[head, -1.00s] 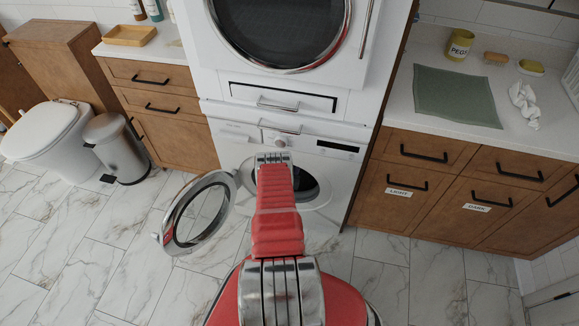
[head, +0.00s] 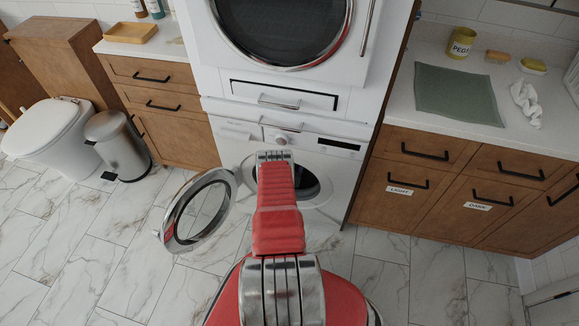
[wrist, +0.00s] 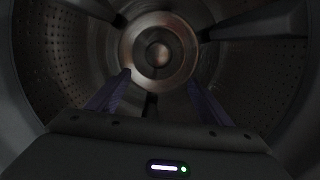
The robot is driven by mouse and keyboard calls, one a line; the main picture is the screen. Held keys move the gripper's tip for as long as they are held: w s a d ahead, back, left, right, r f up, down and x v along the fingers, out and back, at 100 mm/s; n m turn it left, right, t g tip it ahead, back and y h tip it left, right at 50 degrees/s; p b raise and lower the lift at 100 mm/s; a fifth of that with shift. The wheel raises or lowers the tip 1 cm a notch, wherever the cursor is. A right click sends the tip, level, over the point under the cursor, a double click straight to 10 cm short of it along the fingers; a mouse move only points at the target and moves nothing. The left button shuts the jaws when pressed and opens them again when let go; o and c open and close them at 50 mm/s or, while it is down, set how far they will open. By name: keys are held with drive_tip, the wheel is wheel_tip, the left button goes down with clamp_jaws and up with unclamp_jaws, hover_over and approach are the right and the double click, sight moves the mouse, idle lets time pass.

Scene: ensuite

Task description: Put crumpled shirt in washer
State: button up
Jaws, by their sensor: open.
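The washer (head: 230,131) is the lower front-loading machine, with its round glass door (head: 199,211) swung open to the left. My arm reaches into its opening and hides part of it in the head view. In the wrist view, my gripper (wrist: 160,82) is inside the metal drum (wrist: 90,50), with its two fingers apart and nothing visible between them. No shirt shows in the visible part of the drum; its lower part is hidden by my gripper body. A white crumpled cloth (head: 526,104) lies on the right counter; I cannot tell whether it is the shirt.
A dryer (head: 215,85) is stacked above the washer. The right counter holds a green mat (head: 455,94), a yellow PEGS pot (head: 461,42) and soap dishes. Drawers below carry LIGHT and DARK labels. A bin (head: 117,146) and toilet stand left. The marble floor is clear.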

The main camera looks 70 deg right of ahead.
drive_tip(key=s+a+r, duration=0.1)
drive_tip(key=s+a, duration=0.1)
drive_tip(key=a, duration=1.1)
drive_tip(key=shift+a+r, duration=0.2)
drive_tip(key=shift+r, duration=0.15)
drive_tip(key=shift+s, duration=0.1)
drive_tip(key=s+a, duration=0.2)
drive_tip(key=a, duration=1.3)
drive_tip(key=shift+s+a, duration=0.25)
drive_tip(key=shift+a, duration=0.15)
idle(0.6)
